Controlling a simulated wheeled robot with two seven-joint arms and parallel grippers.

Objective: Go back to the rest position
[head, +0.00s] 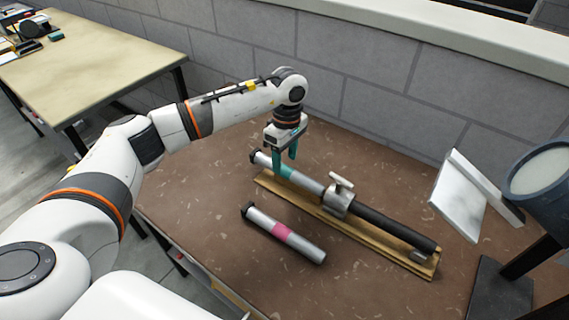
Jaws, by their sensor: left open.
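My left arm reaches in from the left, and my left gripper (285,158) points down over the brown table (190,198). Its teal fingers are apart, at the left end of a silver tube with a teal band (291,172). I cannot tell whether they touch the tube. That tube lies in line with a metal clamp (338,199) and a dark rod (390,227) on a wooden board (330,222). A second silver tube with a pink band (283,233) lies apart on the table in front of the board. My right gripper is not in view.
A grey block wall (345,65) runs behind the table. A white tilted panel (460,198) and a dark round lamp-like device (540,172) on a stand are at the right. Another table (90,70) with small items is at the upper left.

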